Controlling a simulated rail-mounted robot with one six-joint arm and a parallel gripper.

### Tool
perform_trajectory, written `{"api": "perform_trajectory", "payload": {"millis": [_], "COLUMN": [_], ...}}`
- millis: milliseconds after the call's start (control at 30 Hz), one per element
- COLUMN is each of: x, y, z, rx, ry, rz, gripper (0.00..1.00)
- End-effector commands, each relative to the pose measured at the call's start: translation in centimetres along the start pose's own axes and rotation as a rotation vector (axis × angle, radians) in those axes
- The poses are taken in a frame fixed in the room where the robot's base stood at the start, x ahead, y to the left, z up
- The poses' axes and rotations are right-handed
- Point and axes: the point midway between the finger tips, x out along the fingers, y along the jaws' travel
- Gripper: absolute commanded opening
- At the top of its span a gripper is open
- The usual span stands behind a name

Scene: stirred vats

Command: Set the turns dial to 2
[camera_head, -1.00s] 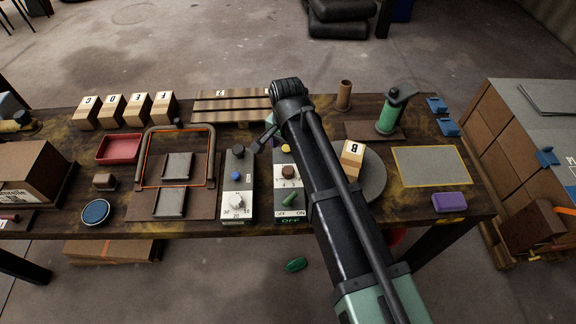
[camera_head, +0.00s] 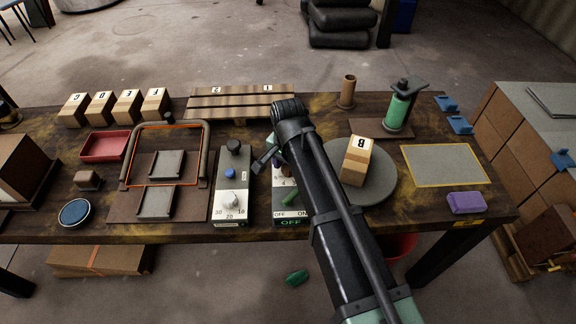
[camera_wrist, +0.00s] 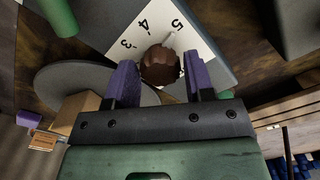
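The turns dial is a brown round knob (camera_wrist: 160,66) on a white plate (camera_wrist: 142,28) marked 3, 4 and 5 in the wrist view. Narrow gaps seem to show; contact is not clear. In the head view my arm and gripper hide most of the dial. Part of its control panel (camera_head: 288,212), with a green lever (camera_head: 293,198) and OFF/ON markings, shows beside my arm.
A second panel (camera_head: 233,188) with a blue button and a 10-20-30 knob stands just left. A round grey plate (camera_head: 375,190) bearing wooden block B (camera_head: 356,162) is right of my arm. A wire-framed fixture (camera_head: 163,152) and red tray (camera_head: 104,146) are farther left.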

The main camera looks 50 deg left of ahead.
Motion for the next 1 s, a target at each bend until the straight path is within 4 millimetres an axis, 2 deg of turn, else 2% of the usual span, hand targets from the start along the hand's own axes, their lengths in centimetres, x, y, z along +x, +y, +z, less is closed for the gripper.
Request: {"api": "perform_trajectory", "payload": {"millis": [33,200,567,767,1000], "x": [0.0,0.0,0.01,0.01,0.02], "y": [0.0,0.0,0.01,0.03,0.06], "z": [0.0,0.0,0.0,0.0,0.0], "rx": [0.0,0.0,-0.051,-0.163,-0.37], "ry": [0.0,0.0,0.0,0.0,0.0], "rz": [0.0,0.0,0.0,0.0,0.0], "gripper": [0.41,0.16,0.16,0.16,0.16]}}
